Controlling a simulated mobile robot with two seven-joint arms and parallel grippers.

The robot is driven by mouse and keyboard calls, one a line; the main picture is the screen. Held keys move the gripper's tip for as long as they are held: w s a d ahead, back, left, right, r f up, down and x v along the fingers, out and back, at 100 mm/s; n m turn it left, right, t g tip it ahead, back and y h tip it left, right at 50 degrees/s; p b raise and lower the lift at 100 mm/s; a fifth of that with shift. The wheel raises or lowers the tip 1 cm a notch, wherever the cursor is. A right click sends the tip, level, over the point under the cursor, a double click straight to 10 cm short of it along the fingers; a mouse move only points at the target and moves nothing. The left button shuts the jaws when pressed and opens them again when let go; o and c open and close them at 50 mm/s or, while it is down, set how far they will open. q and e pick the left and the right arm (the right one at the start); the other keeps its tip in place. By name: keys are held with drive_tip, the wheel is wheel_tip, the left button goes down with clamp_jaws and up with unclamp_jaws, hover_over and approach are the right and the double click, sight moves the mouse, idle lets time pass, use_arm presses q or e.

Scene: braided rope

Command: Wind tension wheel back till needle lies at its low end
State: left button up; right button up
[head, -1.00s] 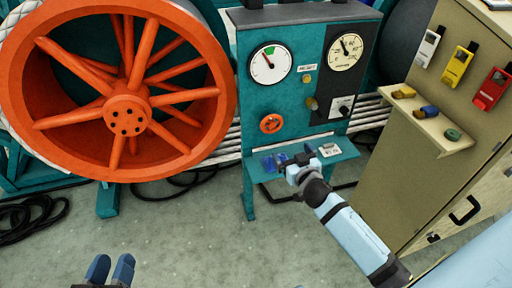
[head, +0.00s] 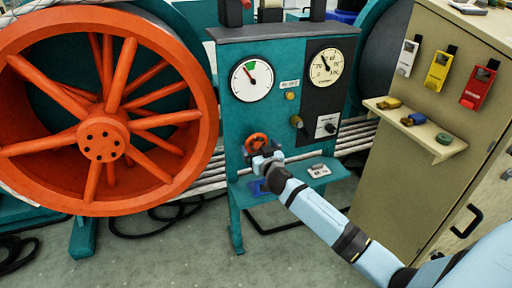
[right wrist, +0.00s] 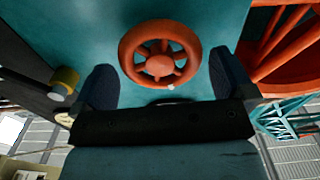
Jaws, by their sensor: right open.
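The small orange tension wheel (head: 257,140) is on the front of the teal panel, below the white gauge. In the right wrist view the wheel (right wrist: 160,67) shows its spokes, hub and a small pale mark on the lower rim. My right gripper (head: 264,157) is in front of it, covering its lower part in the head view. Its fingers (right wrist: 162,62) are open, one on each side of the wheel, with gaps to the rim. The white gauge (head: 251,81) has a green sector at the top; its needle points up and slightly left. My left gripper is out of view.
A cream gauge (head: 326,66) and a knob (head: 296,121) sit right of the wheel. A teal shelf (head: 322,172) juts out below. A large orange spoked wheel (head: 102,141) stands left, and a tan cabinet (head: 400,177) with a small shelf stands right.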

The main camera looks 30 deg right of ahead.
sight(258, 145)
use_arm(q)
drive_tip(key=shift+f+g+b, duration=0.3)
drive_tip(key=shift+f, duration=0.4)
use_arm(e)
drive_tip(key=shift+x, duration=1.6)
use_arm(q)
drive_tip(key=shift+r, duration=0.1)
use_arm(e)
drive_tip(key=c, duration=0.7)
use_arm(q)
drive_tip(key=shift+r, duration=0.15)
use_arm(e)
drive_tip(key=shift+o, duration=0.2)
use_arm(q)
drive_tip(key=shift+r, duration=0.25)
use_arm(e)
drive_tip(key=shift+n, duration=0.4)
